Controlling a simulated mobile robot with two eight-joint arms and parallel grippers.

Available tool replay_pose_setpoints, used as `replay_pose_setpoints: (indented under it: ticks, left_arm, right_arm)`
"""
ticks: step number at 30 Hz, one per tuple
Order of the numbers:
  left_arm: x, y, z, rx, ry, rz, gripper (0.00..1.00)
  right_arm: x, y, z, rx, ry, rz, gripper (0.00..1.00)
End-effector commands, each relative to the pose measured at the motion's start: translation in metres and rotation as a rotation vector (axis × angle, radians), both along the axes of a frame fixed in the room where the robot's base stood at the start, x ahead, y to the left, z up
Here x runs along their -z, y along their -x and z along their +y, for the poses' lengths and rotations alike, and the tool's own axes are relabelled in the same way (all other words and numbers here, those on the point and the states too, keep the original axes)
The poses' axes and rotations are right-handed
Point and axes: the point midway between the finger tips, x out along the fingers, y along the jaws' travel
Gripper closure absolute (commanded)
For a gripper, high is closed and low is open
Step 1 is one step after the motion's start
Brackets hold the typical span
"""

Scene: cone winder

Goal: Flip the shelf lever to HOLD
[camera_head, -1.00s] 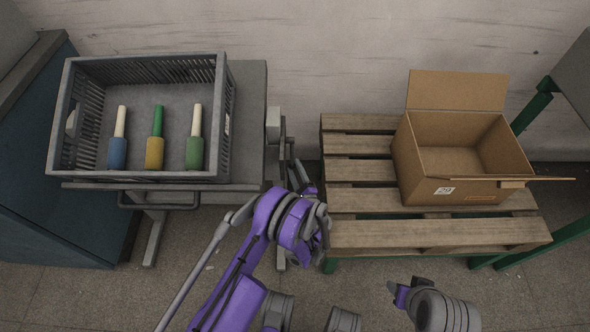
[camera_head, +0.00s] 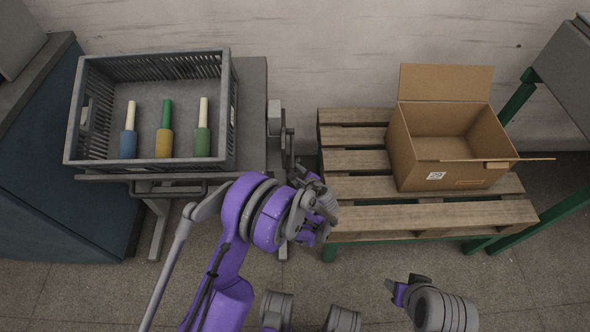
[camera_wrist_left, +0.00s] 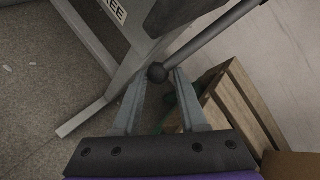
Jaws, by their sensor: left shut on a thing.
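The lever shows in the left wrist view as a dark rod (camera_wrist_left: 205,37) with a round dark knob (camera_wrist_left: 157,73) at its end. My left gripper (camera_wrist_left: 157,82) is shut on this knob, one finger on each side. A white label ending in "REE" (camera_wrist_left: 115,11) is on the grey shelf frame (camera_wrist_left: 128,75) beside the knob. In the head view, my left wrist stands between the shelf stand (camera_head: 252,135) and the pallet, and hides much of the lever. My right gripper (camera_head: 397,288) is at the bottom right, away from everything; its jaw opening cannot be made out.
A grey crate (camera_head: 150,166) with several coloured cone-shaped pieces stands on the shelf at left. An open cardboard box (camera_head: 440,178) stands on a wooden pallet (camera_head: 430,217) at right. The floor in front is clear.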

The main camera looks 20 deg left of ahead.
Motion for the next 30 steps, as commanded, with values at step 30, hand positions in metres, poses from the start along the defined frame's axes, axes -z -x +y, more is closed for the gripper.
replay_pose_setpoints:
  ticks: [30]
  left_arm:
    - [-0.113, 0.038, -0.006, -0.007, 0.231, 0.829, 1.0]
  right_arm:
    - [-0.047, 0.004, 0.0, 0.0, 0.0, -0.016, 0.49]
